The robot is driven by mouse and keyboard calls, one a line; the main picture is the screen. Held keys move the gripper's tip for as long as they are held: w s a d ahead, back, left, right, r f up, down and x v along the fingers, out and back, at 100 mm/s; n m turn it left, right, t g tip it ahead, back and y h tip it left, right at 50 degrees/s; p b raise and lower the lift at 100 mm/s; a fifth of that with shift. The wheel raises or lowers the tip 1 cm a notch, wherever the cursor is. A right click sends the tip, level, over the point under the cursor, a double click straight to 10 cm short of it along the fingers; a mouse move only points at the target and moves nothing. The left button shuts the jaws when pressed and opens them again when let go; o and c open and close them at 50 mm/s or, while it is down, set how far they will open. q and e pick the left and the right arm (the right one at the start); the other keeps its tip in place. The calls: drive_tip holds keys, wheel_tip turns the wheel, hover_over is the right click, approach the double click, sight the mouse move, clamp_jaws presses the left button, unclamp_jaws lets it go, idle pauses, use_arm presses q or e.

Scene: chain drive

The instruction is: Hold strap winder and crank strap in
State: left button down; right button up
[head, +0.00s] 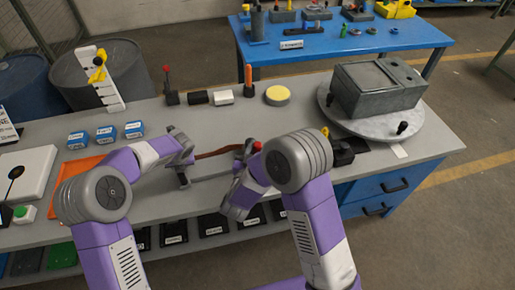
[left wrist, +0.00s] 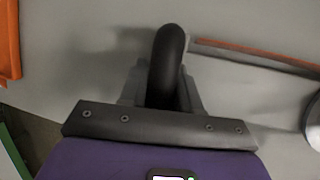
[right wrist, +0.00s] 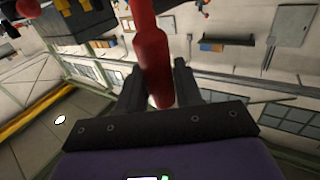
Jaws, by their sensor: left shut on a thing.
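The left gripper (head: 183,170) is shut on a black rounded grip, which shows between its fingers in the left wrist view (left wrist: 168,65). I take this grip to be part of the strap winder. A reddish-brown strap (head: 218,153) runs right from there toward the right gripper, and its strip shows in the left wrist view (left wrist: 255,52). The right gripper (head: 248,165) is at a red handle, whose tip (head: 257,146) shows in the head view. In the right wrist view the red handle (right wrist: 152,60) stands between the fingers. Whether they press on it is unclear. My right arm hides part of the winder.
A grey box (head: 375,88) sits on a round turntable (head: 345,122) at the right. Blue boxes (head: 105,134) and an orange mat (head: 75,172) lie left.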

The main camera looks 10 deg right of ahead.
clamp_jaws()
drive_tip(key=shift+a, duration=0.35)
drive_tip(key=w+a+m+g+h, duration=0.2)
drive_tip(key=w+a+m+h, duration=0.1)
drive_tip(key=a, duration=0.4)
drive_tip(key=shift+w+g+h, duration=0.4)
drive_tip(key=shift+w, duration=0.15)
idle(0.4)
drive_tip(key=shift+w, duration=0.1)
drive_tip(key=shift+d, duration=0.1)
idle(0.4)
